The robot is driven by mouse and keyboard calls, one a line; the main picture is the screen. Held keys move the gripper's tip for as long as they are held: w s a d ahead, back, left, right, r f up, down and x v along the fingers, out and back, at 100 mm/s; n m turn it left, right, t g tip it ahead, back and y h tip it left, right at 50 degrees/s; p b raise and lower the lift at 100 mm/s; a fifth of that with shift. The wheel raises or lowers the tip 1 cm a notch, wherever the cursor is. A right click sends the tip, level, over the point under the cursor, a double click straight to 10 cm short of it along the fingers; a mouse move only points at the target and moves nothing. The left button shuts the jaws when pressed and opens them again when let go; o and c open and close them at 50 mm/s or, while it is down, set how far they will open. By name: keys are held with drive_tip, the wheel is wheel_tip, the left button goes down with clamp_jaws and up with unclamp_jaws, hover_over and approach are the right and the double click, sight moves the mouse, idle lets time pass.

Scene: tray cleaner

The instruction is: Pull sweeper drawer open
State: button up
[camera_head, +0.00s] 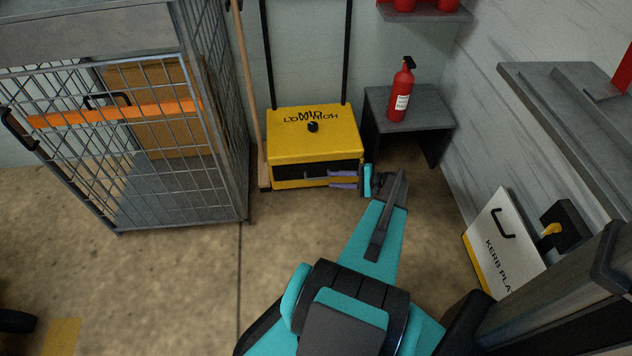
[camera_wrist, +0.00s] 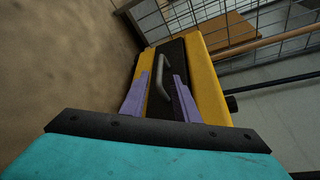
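The sweeper is a yellow box (camera_head: 315,140) with a black knob on top and two tall black bars behind. Its dark drawer front (camera_head: 292,178) is on the side facing the floor space and looks closed. In the wrist view the dark front (camera_wrist: 178,57) carries a grey bar handle (camera_wrist: 163,68). My gripper (camera_head: 335,180) is at the right part of that front. In the wrist view its purple fingers (camera_wrist: 164,78) are apart, one on each side of the handle's near end. I cannot tell whether either finger touches it.
A wire cage (camera_head: 180,190) with an orange bar stands left of the sweeper, with a wooden pole between. A grey stand (camera_head: 430,112) with a fire extinguisher (camera_head: 400,92) is to the right. A white panel (camera_head: 493,240) leans at the right wall. Floor in front is clear.

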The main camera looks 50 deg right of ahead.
sight(322, 178)
drive_tip(key=b+x, duration=0.1)
drive_tip(key=x, duration=0.7)
clamp_jaws()
